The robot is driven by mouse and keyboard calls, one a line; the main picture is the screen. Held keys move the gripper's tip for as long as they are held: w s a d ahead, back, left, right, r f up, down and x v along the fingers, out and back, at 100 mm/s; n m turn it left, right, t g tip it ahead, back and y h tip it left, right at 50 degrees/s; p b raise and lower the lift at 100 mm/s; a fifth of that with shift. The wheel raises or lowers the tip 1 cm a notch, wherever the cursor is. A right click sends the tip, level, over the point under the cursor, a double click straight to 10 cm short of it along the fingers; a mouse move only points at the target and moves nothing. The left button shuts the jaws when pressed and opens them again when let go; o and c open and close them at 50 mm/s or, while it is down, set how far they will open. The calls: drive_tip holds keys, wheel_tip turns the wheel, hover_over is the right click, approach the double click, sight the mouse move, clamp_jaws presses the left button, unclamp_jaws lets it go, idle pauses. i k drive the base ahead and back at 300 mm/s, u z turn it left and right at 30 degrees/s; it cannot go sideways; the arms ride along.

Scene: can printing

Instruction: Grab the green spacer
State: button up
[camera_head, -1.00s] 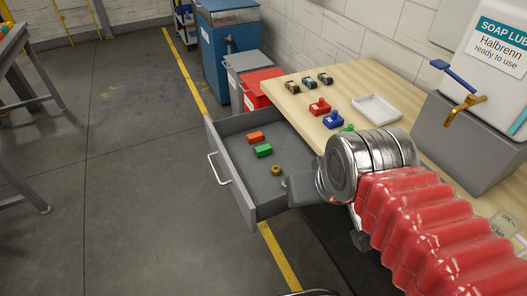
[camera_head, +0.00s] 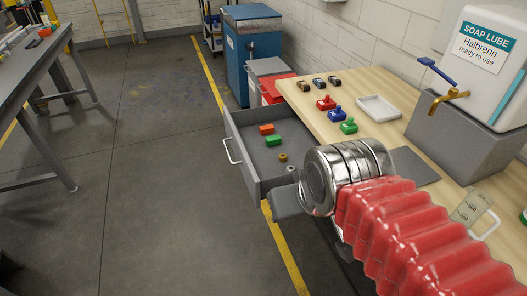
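A small green block (camera_head: 274,140), which looks like the green spacer, lies in the open grey drawer (camera_head: 232,152), just in front of an orange-red block (camera_head: 266,129). A brass ring (camera_head: 283,157) and a silvery ring (camera_head: 291,169) lie nearer in the same drawer. My gripper (camera_head: 288,203) shows as a grey part beyond my silver wrist, over the drawer's near end in the picture and apart from the green block. Its fingertips cannot be made out, so its opening is unclear. My arm hides the drawer's near right corner.
The wooden bench (camera_head: 385,84) carries red (camera_head: 326,103), blue (camera_head: 337,115) and green (camera_head: 348,127) knobbed pieces, a white tray (camera_head: 379,107), several small dark pieces and a clear jug (camera_head: 470,209). A soap container (camera_head: 488,60) stands on a grey block. Floor left of the drawer is clear.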

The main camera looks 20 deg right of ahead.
sight(274, 140)
drive_tip(key=u, duration=0.4)
drive_tip(key=k, duration=0.85)
drive_tip(key=i, duration=0.45)
drive_tip(key=z, duration=0.45)
drive_tip(key=i, duration=1.5)
drive_tip(key=u, duration=0.65)
